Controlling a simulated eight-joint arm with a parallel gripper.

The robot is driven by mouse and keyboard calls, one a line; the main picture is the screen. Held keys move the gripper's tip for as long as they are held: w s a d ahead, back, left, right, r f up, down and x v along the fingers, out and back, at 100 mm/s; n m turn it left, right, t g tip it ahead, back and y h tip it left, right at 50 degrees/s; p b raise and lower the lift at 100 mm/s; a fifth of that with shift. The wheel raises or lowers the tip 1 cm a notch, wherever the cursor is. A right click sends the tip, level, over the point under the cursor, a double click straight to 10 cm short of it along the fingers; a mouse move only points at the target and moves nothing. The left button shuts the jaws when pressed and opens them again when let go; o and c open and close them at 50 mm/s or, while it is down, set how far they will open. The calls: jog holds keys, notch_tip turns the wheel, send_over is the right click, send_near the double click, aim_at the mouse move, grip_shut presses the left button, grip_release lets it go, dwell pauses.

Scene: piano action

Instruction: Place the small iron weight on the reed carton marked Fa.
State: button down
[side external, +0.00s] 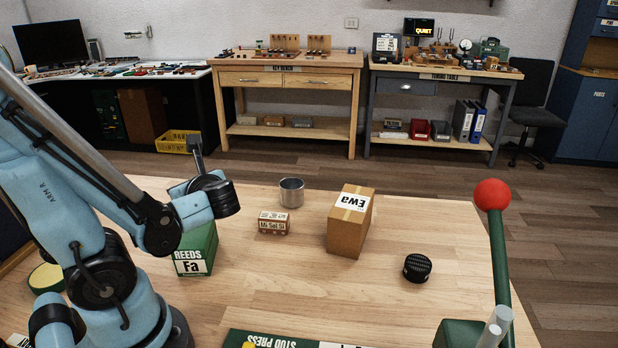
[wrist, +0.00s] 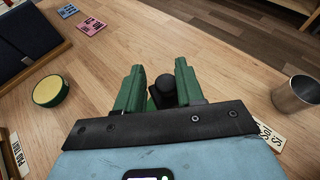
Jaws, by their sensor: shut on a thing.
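The reed carton marked Fa (side external: 193,267) is green with a white label and stands upright on the table, beside my arm in the side view. My forearm and wrist cover its upper part there. In the wrist view my gripper (wrist: 159,80) has green fingers, shut on the small iron weight (wrist: 165,84), a dark piece with a round knob. My wrist is over the carton in the side view, where the fingers and weight are mostly hidden. I cannot tell whether the weight touches the carton.
A red-knobbed lever (side external: 493,195) rises at front right. A yellow-topped round tin (wrist: 50,91) sits left.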

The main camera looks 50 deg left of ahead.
jog(key=shift+f, duration=0.85)
jog(key=c, duration=0.7)
grip_release()
jog(key=shift+d, duration=0.1)
